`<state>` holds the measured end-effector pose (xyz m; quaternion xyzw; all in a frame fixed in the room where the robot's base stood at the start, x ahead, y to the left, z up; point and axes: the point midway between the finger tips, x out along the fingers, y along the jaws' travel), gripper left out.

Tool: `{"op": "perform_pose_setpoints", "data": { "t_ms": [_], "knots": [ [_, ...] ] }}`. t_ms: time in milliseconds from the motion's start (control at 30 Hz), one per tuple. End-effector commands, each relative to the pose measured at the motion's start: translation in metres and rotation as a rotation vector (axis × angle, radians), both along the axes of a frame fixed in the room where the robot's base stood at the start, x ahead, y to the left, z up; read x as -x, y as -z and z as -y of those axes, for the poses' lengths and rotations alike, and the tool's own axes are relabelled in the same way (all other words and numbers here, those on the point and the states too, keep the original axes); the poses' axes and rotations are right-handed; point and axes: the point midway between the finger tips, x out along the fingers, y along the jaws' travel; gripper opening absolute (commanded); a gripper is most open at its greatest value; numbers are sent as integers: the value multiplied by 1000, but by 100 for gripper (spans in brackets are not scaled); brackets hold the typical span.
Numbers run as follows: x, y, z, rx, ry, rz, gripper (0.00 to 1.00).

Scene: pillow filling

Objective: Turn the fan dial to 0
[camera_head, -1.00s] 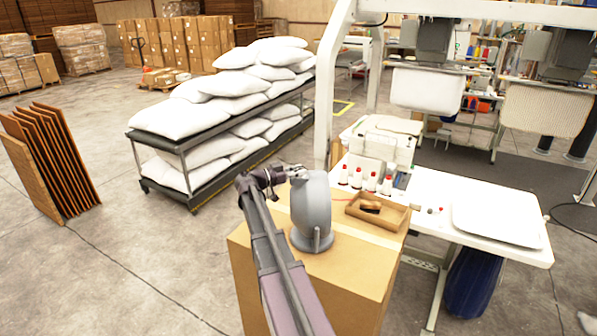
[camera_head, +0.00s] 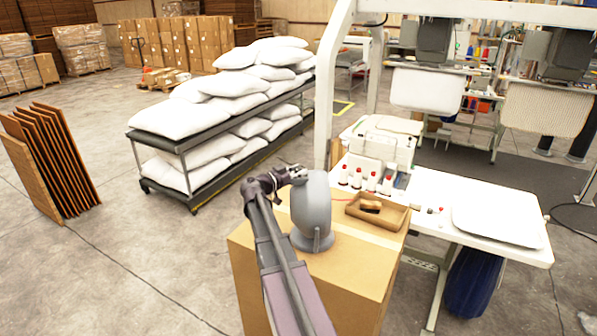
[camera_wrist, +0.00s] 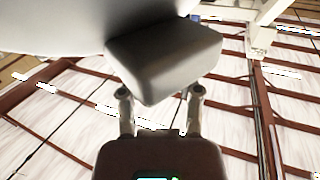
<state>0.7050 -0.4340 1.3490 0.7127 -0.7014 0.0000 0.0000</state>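The grey fan (camera_head: 312,205) stands upright on a cardboard box, with its back toward the left. My gripper (camera_head: 292,172) is at the fan's upper left side, close behind its head. In the wrist view, a smooth grey block (camera_wrist: 165,55) on the fan fills the upper middle, below a larger pale surface (camera_wrist: 60,22). My gripper (camera_wrist: 161,92) has its two fingers apart, at the lower left and lower right of this block. I cannot tell whether they touch it. No dial marking or number can be made out.
The cardboard box (camera_head: 290,265) carries the fan and a wooden tray (camera_head: 394,221) just right of it. A white sewing table (camera_head: 430,235) with several red-topped spools stands to the right. A rack of white pillows (camera_head: 190,140) is behind left.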

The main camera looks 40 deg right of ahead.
Motion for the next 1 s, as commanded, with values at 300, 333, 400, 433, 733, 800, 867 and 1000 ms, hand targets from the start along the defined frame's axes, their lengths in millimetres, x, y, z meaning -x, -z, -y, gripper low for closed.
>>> {"op": "perform_pose_setpoints", "data": {
  "t_ms": [300,333,400,433,733,800,867,1000],
  "knots": [
    [0,0,0,0,1,0,73],
    [0,0,0,0,1,0,73],
    [0,0,0,0,1,0,73],
    [0,0,0,0,1,0,73],
    [1,0,-14,0,0,0,73],
    [1,0,-22,0,-1,0,73],
    [1,0,-29,0,-1,0,73],
    [1,0,-50,0,-2,0,73]
  ]
}}
